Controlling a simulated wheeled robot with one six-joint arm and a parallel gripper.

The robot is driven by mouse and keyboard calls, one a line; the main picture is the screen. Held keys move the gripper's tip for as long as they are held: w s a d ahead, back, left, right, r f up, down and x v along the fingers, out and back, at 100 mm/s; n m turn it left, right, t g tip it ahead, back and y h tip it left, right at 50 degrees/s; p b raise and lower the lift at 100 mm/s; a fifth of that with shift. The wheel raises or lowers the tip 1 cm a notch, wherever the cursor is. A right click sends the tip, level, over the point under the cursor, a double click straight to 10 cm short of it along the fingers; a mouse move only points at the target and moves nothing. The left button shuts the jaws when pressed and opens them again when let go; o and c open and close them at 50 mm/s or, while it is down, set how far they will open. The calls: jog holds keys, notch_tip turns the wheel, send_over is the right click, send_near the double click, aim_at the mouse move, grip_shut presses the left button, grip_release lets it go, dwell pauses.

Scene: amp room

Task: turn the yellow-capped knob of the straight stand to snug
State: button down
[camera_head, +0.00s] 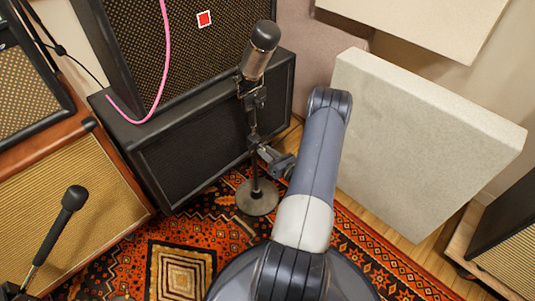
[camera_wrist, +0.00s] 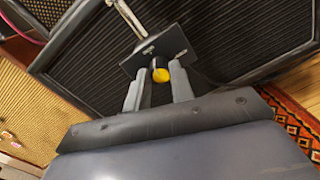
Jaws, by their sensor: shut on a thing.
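The straight stand (camera_head: 256,185) rises upright from a round base on the rug and carries a large silver and black microphone (camera_head: 260,50). My gripper (camera_head: 265,153) reaches the stand's pole partway up, from the right. In the wrist view, the yellow-capped knob (camera_wrist: 161,75) shows between the two fingers of my gripper (camera_wrist: 159,82), which are shut on it. A dark plate-like part (camera_wrist: 150,52) of the stand lies just beyond the fingertips. The knob is too small and covered to make out in the head view. Its turn angle cannot be told.
Black speaker cabinets (camera_head: 215,130) stand close behind the stand. A pale acoustic panel (camera_head: 420,140) leans on the right, near my arm. Another microphone (camera_head: 70,203) stands at the lower left. A pink cable (camera_head: 163,70) hangs over the amp. The patterned rug (camera_head: 215,225) is open around the base.

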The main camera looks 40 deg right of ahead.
jog(key=c, duration=1.2)
grip_release()
jog(key=shift+c, duration=0.2)
jog(key=shift+s, duration=0.1)
jog(key=s+p, duration=0.2)
jog(key=s, duration=0.8)
jog(key=shift+s+d, duration=0.25)
jog(key=shift+s, duration=0.1)
jog(key=shift+w, duration=0.1)
jog(key=w+b, duration=0.1)
jog(key=w, duration=0.9)
jog(key=shift+w+a+n, duration=0.3)
jog(key=shift+w+n, duration=0.05)
jog(key=shift+n, duration=0.05)
